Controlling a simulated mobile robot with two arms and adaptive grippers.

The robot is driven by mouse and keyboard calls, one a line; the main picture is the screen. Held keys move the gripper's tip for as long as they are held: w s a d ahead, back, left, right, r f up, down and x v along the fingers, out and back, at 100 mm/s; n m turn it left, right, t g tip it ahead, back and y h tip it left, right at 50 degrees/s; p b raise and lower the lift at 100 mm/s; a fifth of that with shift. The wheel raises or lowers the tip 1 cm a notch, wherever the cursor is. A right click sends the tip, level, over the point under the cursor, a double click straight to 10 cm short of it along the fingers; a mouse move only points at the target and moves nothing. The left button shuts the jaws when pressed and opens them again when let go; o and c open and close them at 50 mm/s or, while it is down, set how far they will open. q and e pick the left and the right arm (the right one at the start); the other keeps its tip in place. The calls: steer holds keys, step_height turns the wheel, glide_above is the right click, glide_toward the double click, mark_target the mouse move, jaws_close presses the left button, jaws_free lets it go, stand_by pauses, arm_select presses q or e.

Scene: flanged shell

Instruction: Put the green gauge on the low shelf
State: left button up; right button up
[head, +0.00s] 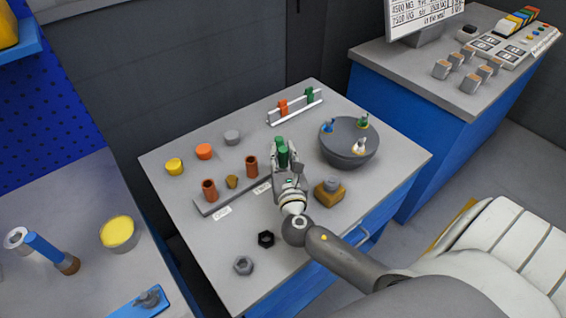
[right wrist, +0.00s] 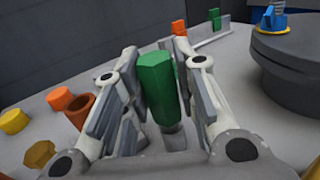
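The green gauge (head: 282,152) has a green faceted handle and a grey lower part. It also shows in the right wrist view (right wrist: 158,85), between the finger pads of my right gripper (head: 286,160), which lie against both its sides. The gripper is over the middle of the grey table, and its fingers hide part of the gauge. Another green piece (head: 310,96) and an orange piece (head: 283,107) stand at a white rail rack (head: 296,113) at the back. I cannot tell which surface is the low shelf. My left gripper is not in view.
A blue wall shelf (head: 28,42) is at upper left.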

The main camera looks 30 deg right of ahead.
jaws_close()
steer(key=shift+r, duration=0.1)
